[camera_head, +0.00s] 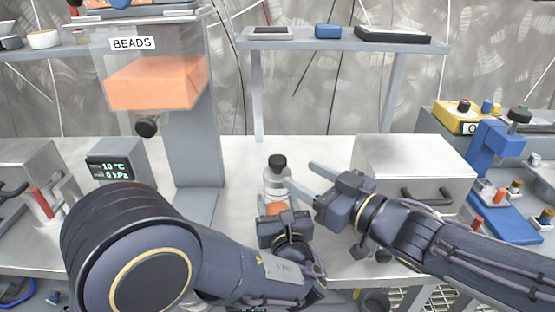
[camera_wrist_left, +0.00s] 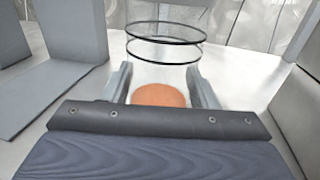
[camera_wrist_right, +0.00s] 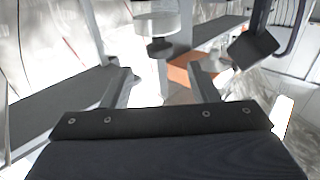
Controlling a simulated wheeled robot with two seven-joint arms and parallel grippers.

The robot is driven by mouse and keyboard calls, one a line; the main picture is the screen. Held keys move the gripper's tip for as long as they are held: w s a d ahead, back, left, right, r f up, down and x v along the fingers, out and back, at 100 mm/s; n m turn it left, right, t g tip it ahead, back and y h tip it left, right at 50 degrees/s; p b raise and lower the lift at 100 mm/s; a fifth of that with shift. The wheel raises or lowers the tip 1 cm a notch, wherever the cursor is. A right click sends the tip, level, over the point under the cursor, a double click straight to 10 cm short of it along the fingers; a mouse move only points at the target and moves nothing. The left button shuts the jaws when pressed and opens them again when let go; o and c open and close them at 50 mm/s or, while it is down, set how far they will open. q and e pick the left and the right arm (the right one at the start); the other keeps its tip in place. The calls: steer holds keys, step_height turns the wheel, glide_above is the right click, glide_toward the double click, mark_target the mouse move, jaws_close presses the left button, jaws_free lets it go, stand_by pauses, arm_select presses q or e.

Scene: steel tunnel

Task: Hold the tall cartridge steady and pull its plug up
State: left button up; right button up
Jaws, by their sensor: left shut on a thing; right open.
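The tall cartridge (camera_head: 277,184) is a clear upright cylinder with orange contents low in it and a black plug (camera_head: 277,162) on top. My left gripper (camera_head: 281,214) is shut on the cartridge's lower body. In the left wrist view its fingers flank the clear cartridge, showing two black rings (camera_wrist_left: 165,32) and the orange contents (camera_wrist_left: 158,95). My right gripper (camera_head: 303,180) is open and empty, just right of the cartridge's upper part, fingers pointing at it. In the right wrist view a dark cap, likely the plug (camera_wrist_right: 160,48), shows beyond and between the open fingers.
The BEADS hopper (camera_head: 155,80) on a grey column stands behind left, near a small display box (camera_head: 115,160). A metal box (camera_head: 415,168) stands close right, behind my right forearm. A shelf (camera_head: 340,42) runs behind. The bench behind the cartridge is clear.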

mark_target(284, 164)
steer(key=x, duration=0.8)
steer(key=shift+f, duration=0.1)
